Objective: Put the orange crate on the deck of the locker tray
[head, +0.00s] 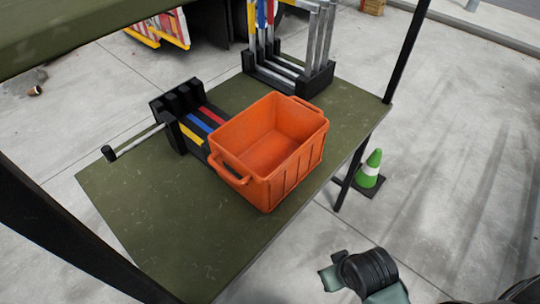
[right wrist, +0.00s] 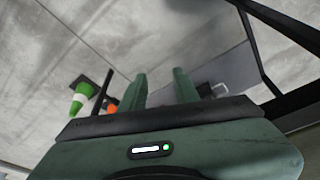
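The orange crate (head: 294,172) is upright and empty, with open top and end handles. It rests on an olive-green flat surface (head: 150,215) with black corner posts, which looks like the locker tray's deck. The crate is near the right edge, partly covering a black rack behind it. My right gripper (right wrist: 160,80) shows in the right wrist view with its two green fingers apart and nothing between them. In the head view my right arm is at the bottom right, away from the crate. My left gripper is not in view.
A black rack with coloured bars (head: 190,128) lies left of the crate, and another with upright grey bars (head: 315,45) stands behind. A green-and-white cone (head: 371,168) stands on the concrete floor by a post. The deck's front left is clear. An upper green panel (head: 70,25) overhangs.

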